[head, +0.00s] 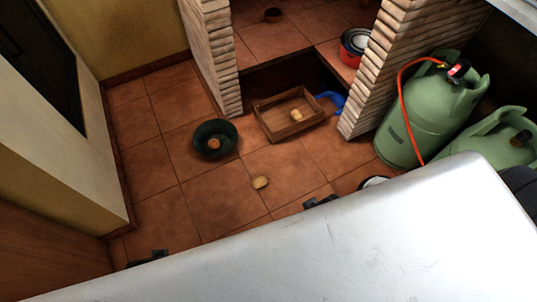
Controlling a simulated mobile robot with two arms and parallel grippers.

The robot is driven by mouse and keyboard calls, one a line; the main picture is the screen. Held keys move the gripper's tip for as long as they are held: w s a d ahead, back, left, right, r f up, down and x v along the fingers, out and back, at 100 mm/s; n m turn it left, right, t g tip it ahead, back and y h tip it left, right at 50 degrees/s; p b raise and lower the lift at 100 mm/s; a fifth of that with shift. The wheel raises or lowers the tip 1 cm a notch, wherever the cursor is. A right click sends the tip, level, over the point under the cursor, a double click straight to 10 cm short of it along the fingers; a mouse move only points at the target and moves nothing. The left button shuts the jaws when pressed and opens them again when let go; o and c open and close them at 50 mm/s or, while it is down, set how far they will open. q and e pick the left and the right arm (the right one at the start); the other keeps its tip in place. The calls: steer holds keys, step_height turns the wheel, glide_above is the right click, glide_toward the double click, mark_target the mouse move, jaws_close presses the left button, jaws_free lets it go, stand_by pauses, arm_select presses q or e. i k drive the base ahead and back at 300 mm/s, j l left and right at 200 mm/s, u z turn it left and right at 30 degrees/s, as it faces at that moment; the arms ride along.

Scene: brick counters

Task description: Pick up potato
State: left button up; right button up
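A pale tan potato (261,182) lies on the tiled floor in the middle of the head view. A similar round brown item (214,143) sits in a dark green bowl (203,153), and another pale potato-like item (297,115) lies in a wooden crate (272,132). Dark parts that look like my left gripper (148,258) and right gripper (320,201) poke out past the edge of a white surface. The left is below and left of the floor potato, the right is to its right. Both are mostly hidden, so their opening is unclear. Neither visibly touches the potato.
A large white surface (330,255) blocks the lower right. Green gas cylinders (425,115) with an orange hose stand at right. Brick pillars (212,55) flank a recess with a red pot (354,47). A blue item (333,100) lies beside the crate.

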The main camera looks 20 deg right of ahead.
mark_target(260, 182)
steer(key=k+j, duration=0.15)
steer(key=k, duration=0.25)
steer(key=k+j, duration=0.15)
steer(key=k, duration=0.25)
steer(key=k+j, duration=0.15)
steer(key=k, duration=0.3)
